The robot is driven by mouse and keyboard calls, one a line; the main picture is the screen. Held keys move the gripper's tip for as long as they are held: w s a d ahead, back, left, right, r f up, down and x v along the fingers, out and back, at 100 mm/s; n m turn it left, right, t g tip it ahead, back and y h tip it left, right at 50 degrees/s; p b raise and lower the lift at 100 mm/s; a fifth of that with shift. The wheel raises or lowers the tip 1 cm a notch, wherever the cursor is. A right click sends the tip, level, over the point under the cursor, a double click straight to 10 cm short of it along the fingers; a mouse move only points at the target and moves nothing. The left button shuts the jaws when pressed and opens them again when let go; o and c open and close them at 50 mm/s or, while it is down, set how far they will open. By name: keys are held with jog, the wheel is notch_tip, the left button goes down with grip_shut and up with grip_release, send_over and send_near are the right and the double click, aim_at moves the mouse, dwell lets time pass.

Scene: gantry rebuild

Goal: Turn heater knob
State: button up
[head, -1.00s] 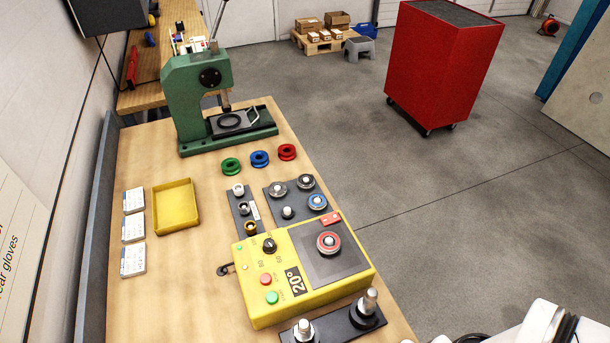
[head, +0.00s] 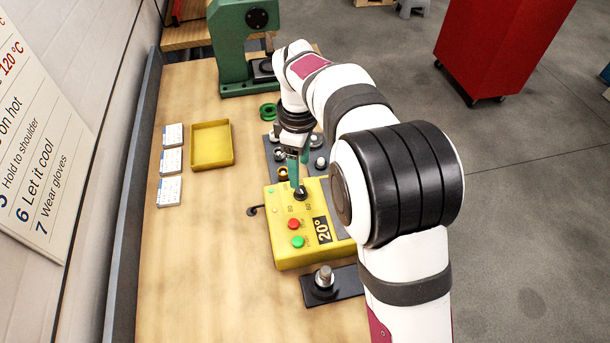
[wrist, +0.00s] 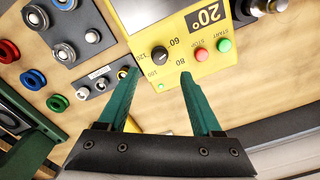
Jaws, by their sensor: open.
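The yellow heater box (head: 283,250) stands on the wooden bench, with a display reading 20°. Its black heater knob (head: 300,194) is on the top face, ringed by printed numbers. In the wrist view the knob (wrist: 160,54) lies just beyond the fingertips, between their lines. My gripper (head: 298,180) points down over the box with green fingers. In the wrist view my gripper (wrist: 157,73) is open and nothing is between the fingers. Whether a finger touches the knob is unclear. My arm hides the hot plate in the head view.
A red button (head: 294,224) and green button (head: 298,242) sit close to the knob. A yellow tray (head: 232,146), white cards (head: 169,190), green press (head: 228,45) and post stand (head: 340,288) surround the box. The left bench front is clear.

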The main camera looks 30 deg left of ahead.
aim_at(300, 189)
notch_tip(300, 189, down, 7)
jog(key=shift+f, duration=0.1)
grip_shut()
dwell(0.4)
